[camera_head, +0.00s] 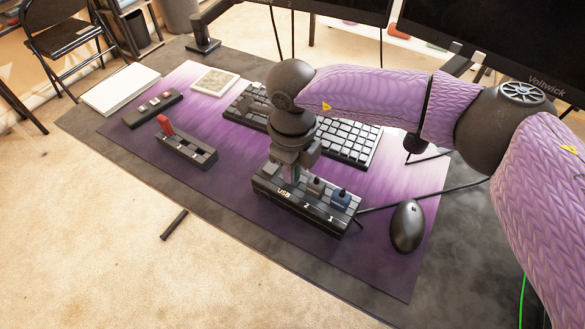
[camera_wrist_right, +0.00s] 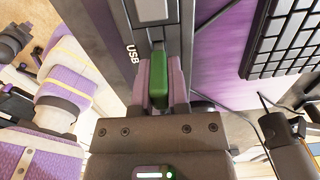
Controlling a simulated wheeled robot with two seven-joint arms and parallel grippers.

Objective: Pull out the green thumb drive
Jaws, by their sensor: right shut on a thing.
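The green thumb drive (camera_wrist_right: 160,82) shows in the right wrist view between the two fingers of my right gripper (camera_wrist_right: 158,85), which is shut on it. In the head view my right gripper (camera_head: 288,172) points down at the left part of the black USB hub (camera_head: 283,196) and hides the green drive. The hub also shows in the right wrist view (camera_wrist_right: 120,65). I cannot tell whether the drive's plug is still in its port. A grey drive (camera_head: 316,186) and a blue drive (camera_head: 340,198) stand in the hub to the right. My left gripper is not in view.
A black mouse (camera_head: 407,226) lies right of the hub, and a keyboard (camera_head: 345,142) lies behind it. A dark holder with a red piece (camera_head: 166,126) is at the left. Monitors (camera_head: 490,45) stand behind. The purple mat in front of the hub is clear.

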